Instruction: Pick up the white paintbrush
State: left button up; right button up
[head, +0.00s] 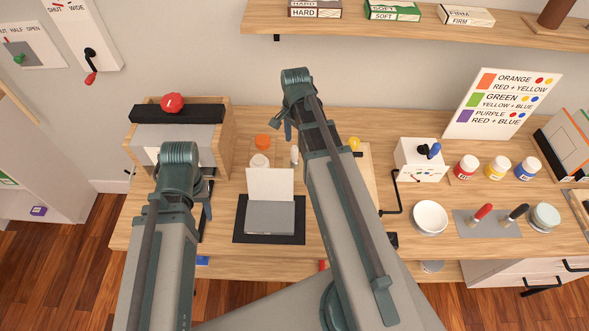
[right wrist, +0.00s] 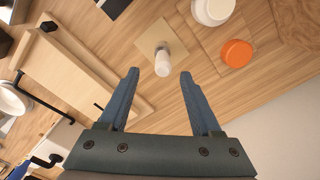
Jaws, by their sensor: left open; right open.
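A small upright white piece (head: 294,155), likely the white paintbrush, stands on the desk left of my right forearm. In the right wrist view the white piece (right wrist: 162,62) stands on a tan square base; I cannot make out bristles. My right gripper (right wrist: 160,74) is open and empty, with the white piece just beyond and between its fingertips, apart from both. In the head view my right gripper is mostly hidden by its wrist. My left gripper (head: 206,205) is open, partly hidden, near the wooden box at the left.
An orange-lidded jar (head: 263,141) and a white jar (head: 260,161) stand close left of the white piece. A grey block with a white card (head: 269,185) is in front. A white crank box (head: 419,160), bowl (head: 430,217) and paint jars (head: 497,168) are at the right.

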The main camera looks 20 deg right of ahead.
aim_at(295, 147)
jog(key=shift+f, duration=0.3)
jog(key=f+b, duration=0.5)
jog(key=shift+w+f, duration=0.15)
jog(key=shift+w, duration=0.1)
grip_shut()
